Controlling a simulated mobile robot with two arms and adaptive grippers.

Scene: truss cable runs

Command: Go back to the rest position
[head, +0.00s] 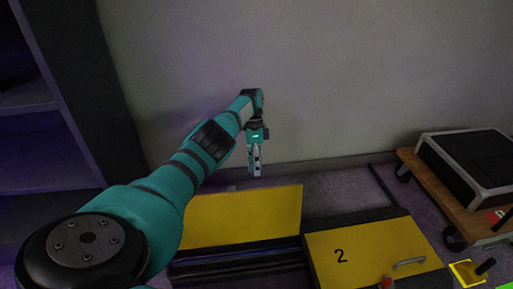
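My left arm reaches in from the lower left, stretched out toward the wall. My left gripper (255,170) hangs at its end with the fingers pointing down, above and behind the yellow panel (240,215). The fingers look close together and edge-on, too small to tell whether they are open or shut. I see nothing hanging from them. My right gripper is out of view.
A yellow lid marked 2 (365,250), with a grey handle, lies at the lower right. A black case (475,160) sits on a wooden dolly (440,190) at the right. Dark shelving (60,110) stands at the left. A pale wall (320,80) closes the back.

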